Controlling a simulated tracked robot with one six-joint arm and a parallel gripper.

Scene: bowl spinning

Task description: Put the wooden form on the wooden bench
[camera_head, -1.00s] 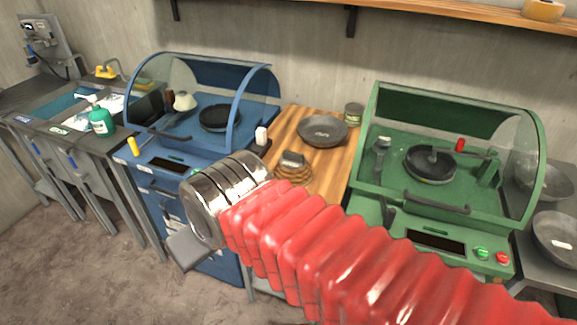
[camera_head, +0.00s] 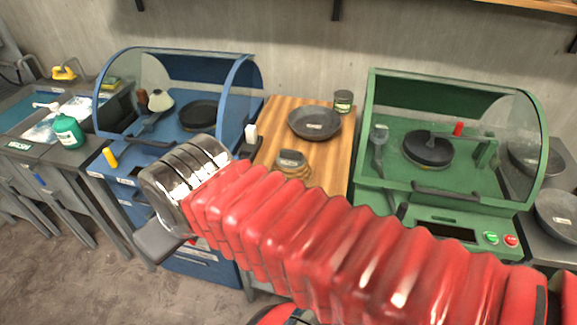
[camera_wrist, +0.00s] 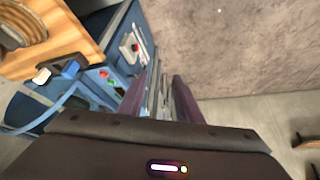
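A round, ringed, wood-coloured piece (camera_head: 292,170), which looks like the wooden form, sits on the wooden bench (camera_head: 272,128) between the blue and green machines. A small grey part shows at its top. Its ringed side also shows at the top left of the wrist view (camera_wrist: 22,24). My gripper (camera_wrist: 160,88) is left of the bench, over the front of the blue machine. Its two dark purple fingers stand apart in the wrist view, with no held object clear between them. In the head view my wrist hides the fingers.
A dark pan (camera_head: 314,123) and a small can (camera_head: 343,101) stand at the back of the bench. The blue machine (camera_head: 215,145) is to the left, the green machine (camera_head: 400,185) to the right. A sink counter (camera_head: 30,150) is far left.

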